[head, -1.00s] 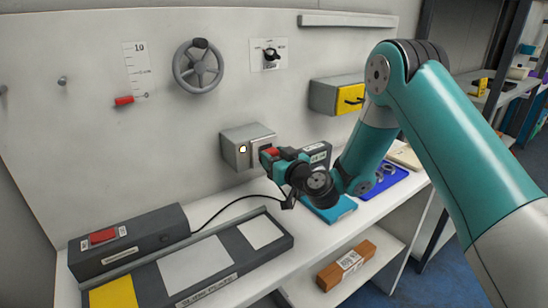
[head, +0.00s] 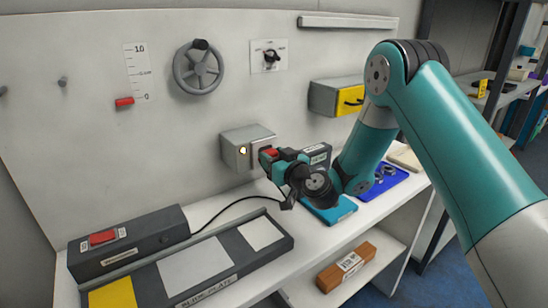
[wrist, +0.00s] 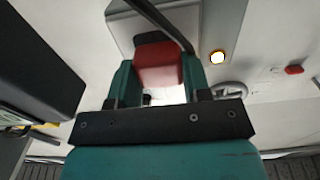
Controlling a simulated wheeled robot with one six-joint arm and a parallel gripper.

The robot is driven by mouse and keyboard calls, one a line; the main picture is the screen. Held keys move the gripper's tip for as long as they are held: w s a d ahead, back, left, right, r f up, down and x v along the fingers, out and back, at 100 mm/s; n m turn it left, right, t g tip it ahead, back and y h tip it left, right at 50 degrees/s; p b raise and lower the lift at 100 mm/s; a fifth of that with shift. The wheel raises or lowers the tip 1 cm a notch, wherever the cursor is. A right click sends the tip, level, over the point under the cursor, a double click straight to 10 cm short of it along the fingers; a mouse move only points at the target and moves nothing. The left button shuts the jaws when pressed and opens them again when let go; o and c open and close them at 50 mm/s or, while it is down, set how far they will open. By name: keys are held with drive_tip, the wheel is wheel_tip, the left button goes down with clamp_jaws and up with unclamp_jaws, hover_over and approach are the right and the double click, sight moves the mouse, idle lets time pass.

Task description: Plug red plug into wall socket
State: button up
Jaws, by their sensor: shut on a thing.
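The red plug (head: 270,153) is held in my gripper (head: 268,158), in front of the right part of the grey wall socket box (head: 238,151). In the wrist view the red plug (wrist: 157,66) sits between the two teal fingers of my gripper (wrist: 155,75), with the grey socket box (wrist: 122,28) behind it. A lit round lamp (head: 243,150) is on the box front; it also shows in the wrist view (wrist: 217,57). The socket opening is hidden by the plug and gripper, and I cannot tell whether the plug touches the box.
A black cable (head: 228,207) runs from the dark switch box (head: 130,245) toward my gripper. The slide plate (head: 275,240) lies on the bench. A blue tray (head: 398,174) and a dark labelled box (head: 318,152) stand to the right. A handwheel (head: 198,68) is on the wall above.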

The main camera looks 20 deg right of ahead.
drive_tip(key=shift+w+a+p, duration=0.1)
drive_tip(key=shift+w+p, duration=0.25)
drive_tip(key=shift+p, duration=0.05)
drive_tip(key=o, duration=1)
drive_tip(key=shift+c, duration=0.2)
drive_tip(key=shift+s+f+b, duration=0.1)
drive_tip(key=shift+b, duration=0.25)
drive_tip(key=b+v, duration=1.7)
drive_tip(key=b, duration=0.4)
drive_tip(key=shift+s, duration=0.15)
